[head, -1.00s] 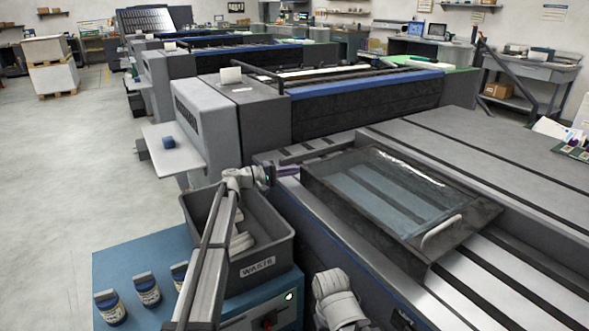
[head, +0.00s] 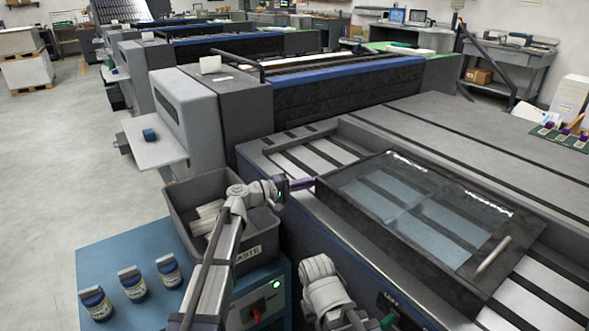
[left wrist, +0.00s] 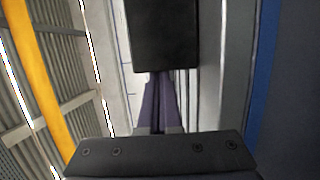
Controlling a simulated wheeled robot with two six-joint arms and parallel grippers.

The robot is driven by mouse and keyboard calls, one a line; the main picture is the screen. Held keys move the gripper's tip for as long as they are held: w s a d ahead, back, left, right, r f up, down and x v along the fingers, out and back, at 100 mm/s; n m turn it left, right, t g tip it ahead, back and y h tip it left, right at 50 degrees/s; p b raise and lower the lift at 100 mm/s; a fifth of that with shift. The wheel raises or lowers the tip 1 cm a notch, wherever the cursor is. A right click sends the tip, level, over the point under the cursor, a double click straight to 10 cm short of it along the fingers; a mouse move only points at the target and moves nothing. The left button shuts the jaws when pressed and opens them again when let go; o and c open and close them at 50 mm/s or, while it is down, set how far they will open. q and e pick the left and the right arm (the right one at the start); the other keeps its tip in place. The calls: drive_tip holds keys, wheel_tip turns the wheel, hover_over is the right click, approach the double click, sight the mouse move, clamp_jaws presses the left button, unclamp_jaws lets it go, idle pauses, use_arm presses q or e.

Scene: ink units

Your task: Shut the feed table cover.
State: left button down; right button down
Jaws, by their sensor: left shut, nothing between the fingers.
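The feed table cover (head: 408,218) is a dark frame with a clear bluish pane and a light bar handle (head: 493,255) at its right end. It lies over the slatted bed of the feed table (head: 262,158); slats show bare at both ends. My left gripper (head: 307,182) is shut and empty, its purple fingertips at the cover's left end. In the left wrist view, the shut fingers (left wrist: 158,78) point at a dark block (left wrist: 163,35), apparently the cover's frame, and seem to touch it. My right gripper is out of view; part of my right arm shows at bottom centre.
A grey waste bin (head: 180,192) stands beside my left arm on a blue cabinet (head: 105,255) with several ink jars (head: 131,283). Printing units (head: 225,110) line the back left.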

sight(349, 211)
use_arm(q)
drive_tip(key=s+d, duration=0.3)
drive_tip(key=s, duration=0.1)
drive_tip(key=s+d, duration=0.3)
drive_tip(key=s, duration=0.1)
drive_tip(key=s+d, duration=0.3)
drive_tip(key=s, duration=0.2)
drive_tip(key=shift+d, duration=0.2)
